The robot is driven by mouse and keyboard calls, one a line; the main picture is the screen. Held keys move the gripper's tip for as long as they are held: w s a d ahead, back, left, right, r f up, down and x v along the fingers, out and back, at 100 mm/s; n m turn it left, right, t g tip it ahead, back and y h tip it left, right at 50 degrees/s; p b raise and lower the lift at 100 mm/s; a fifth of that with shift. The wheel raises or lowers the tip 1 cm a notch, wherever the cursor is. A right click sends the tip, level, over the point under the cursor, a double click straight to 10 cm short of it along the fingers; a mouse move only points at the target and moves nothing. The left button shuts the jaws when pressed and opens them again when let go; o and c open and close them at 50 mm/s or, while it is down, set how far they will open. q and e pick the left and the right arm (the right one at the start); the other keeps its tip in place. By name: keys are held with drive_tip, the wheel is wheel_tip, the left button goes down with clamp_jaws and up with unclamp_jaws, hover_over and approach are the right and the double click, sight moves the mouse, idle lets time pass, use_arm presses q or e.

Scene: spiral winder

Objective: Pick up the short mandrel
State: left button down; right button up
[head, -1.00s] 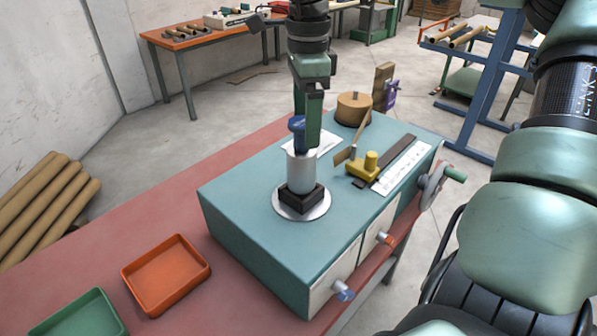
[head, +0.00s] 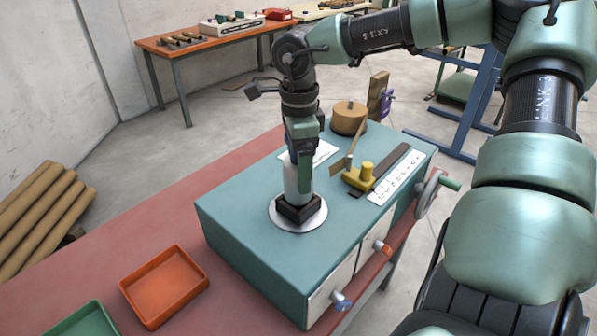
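The short mandrel (head: 291,182) is a pale grey upright cylinder. It stands on a black square block (head: 299,209) on a round silver plate (head: 275,219) on top of the teal cabinet (head: 237,207). My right gripper (head: 301,180) points straight down at the mandrel, and one green finger overlaps its upper right side. The mandrel's top and the other finger are hidden behind the gripper, so I cannot tell whether the fingers press on it. My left gripper is out of view.
A yellow clamp (head: 361,177), white ruler (head: 395,177) and brown roll (head: 349,118) lie right of and behind the mandrel. A crank wheel (head: 428,194) sticks out at the cabinet's right. An orange tray (head: 163,285) and green tray (head: 88,322) are on the red bench.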

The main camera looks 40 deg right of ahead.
clamp_jaws()
drive_tip(key=shift+w+r, duration=0.1)
wheel_tip(320, 180, up, 25)
drive_tip(key=p, duration=0.4)
idle(0.9)
